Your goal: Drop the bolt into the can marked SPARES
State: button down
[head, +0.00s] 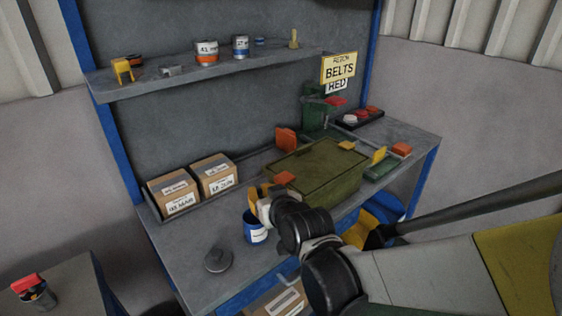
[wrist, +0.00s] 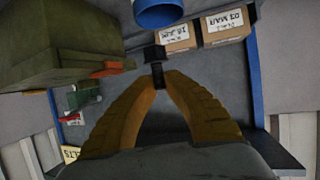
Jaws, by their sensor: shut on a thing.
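My gripper (wrist: 159,78) has its two yellow fingers drawn together at the tips, shut on a dark bolt (wrist: 154,52) whose wide head shows beyond them in the wrist view. In the head view my gripper (head: 262,192) is over the bench, above a blue can with a white label (head: 252,232); the bolt cannot be made out there. The blue can also shows at the top edge of the wrist view (wrist: 158,14), apart from the bolt. I cannot read its label, so I cannot tell whether it says SPARES.
An olive-green box (head: 318,172) stands right of my gripper. Two labelled cardboard boxes (head: 213,175) stand at the back left. A dark round lid (head: 218,260) lies on the front of the bench (head: 190,237). An orange-banded can (head: 207,52) and a blue-banded can (head: 240,47) stand on the shelf.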

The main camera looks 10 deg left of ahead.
jog(key=c, duration=1.5)
grip_release()
jog(key=v, duration=1.2)
jog(key=shift+r, duration=0.1)
jog(key=s+d+f+m+g+h, duration=0.1)
jog(key=s+d+m+h, duration=0.1)
jog(key=d, duration=0.7)
jog(key=s+d+f+m+g+h, duration=0.1)
jog(key=s+d+f+m+h, duration=0.1)
jog(key=s+d, duration=0.3)
jog(key=s+d+f+m+g+h, duration=0.1)
jog(key=s+d+m+g+h, duration=0.1)
jog(key=d, duration=1.2)
jog(key=shift+s+f+m+h, duration=0.15)
jog(key=shift+s+m+h, duration=0.35)
jog(key=shift+s+h, duration=0.45)
